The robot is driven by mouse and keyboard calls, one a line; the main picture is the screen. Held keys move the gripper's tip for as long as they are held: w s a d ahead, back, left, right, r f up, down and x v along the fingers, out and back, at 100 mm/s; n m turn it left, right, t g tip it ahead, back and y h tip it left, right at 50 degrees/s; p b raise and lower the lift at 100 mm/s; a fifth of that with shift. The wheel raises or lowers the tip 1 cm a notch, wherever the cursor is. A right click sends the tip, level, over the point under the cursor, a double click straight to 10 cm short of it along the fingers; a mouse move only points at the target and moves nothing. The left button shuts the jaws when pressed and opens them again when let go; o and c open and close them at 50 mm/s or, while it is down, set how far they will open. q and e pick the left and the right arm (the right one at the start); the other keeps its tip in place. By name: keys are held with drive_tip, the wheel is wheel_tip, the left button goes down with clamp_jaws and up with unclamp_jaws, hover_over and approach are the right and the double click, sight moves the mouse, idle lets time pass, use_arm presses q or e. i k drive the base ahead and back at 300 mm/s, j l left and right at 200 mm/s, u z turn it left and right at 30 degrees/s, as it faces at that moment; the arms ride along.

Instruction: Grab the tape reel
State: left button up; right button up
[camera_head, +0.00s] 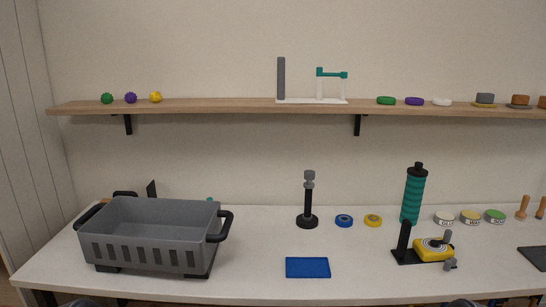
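Two small rolls that look like tape reels lie flat on the white table: a blue one (344,221) and a yellow one (373,220), side by side and apart. A yellow round-topped device (433,249) sits on a black base with an upright post, to their right; I cannot tell whether it also holds a reel. Neither of my grippers can be made out in the head view.
A grey slotted crate (150,235) fills the table's left. A blue mat (307,267) lies at the front. A black stand (308,205), teal ribbed column (413,195) and labelled tins (470,216) stand behind. A wooden shelf (220,106) hangs above. The front centre-left is clear.

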sight(422, 251)
drive_tip(key=z, duration=0.35)
drive_tip(key=i+l+z, duration=0.1)
drive_tip(key=l+z, duration=0.2)
drive_tip(key=i+l+z, duration=0.3)
drive_tip(key=l, duration=0.2)
drive_tip(key=i+l+z, duration=0.1)
drive_tip(key=l+z, duration=0.2)
drive_tip(key=i+l, duration=0.2)
drive_tip(key=l, duration=0.15)
drive_tip(key=i+l, duration=0.2)
drive_tip(key=l, duration=0.2)
